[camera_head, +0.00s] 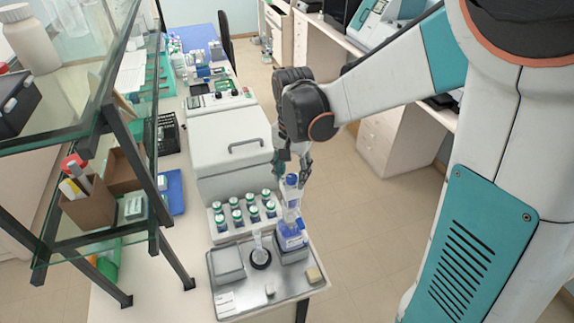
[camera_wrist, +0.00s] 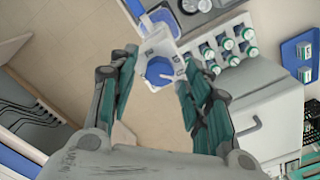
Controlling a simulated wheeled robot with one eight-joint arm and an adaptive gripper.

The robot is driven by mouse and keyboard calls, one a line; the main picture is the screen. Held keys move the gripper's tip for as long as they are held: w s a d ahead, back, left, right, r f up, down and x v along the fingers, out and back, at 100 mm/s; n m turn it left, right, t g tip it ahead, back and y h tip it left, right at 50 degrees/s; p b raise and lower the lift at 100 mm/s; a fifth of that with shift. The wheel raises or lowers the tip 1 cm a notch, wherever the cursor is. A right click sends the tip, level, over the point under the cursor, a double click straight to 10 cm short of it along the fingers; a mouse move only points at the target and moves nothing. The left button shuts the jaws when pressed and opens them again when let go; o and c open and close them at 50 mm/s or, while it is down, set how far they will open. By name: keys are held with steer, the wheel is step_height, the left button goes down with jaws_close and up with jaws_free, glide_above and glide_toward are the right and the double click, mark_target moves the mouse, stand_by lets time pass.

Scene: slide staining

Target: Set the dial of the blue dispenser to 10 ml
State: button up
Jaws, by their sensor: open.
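The blue dispenser (camera_head: 291,236) is a clear bottle with blue liquid and a blue-topped upper part, standing upright on a grey block on the metal tray. In the wrist view its blue, many-sided top (camera_wrist: 159,71) and white body show from above, between my fingertips. My gripper (camera_head: 292,163) is open at the dispenser's top, fingers pointing down. In the wrist view my gripper (camera_wrist: 160,62) has one finger on each side of the blue top. I cannot tell whether either finger touches it. The dial's marks are too small to read.
The metal tray (camera_head: 232,299) also holds a grey box (camera_head: 227,263), a clear vessel in a black ring (camera_head: 261,259) and small blocks. A rack of several green-capped bottles (camera_head: 237,214) stands behind. A glass shelf (camera_head: 75,235) is at left. Open floor lies right.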

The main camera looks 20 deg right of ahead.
steer(key=shift+f, duration=0.15)
steer(key=shift+c, duration=0.6)
steer(key=c, duration=0.9)
steer(key=shift+c, duration=0.2)
steer(key=n+b, duration=0.2)
steer(key=n, duration=0.2)
steer(key=n+b, duration=0.1)
steer(key=n, duration=0.3)
steer(key=shift+n+b, duration=0.3)
steer(key=shift+n, duration=0.1)
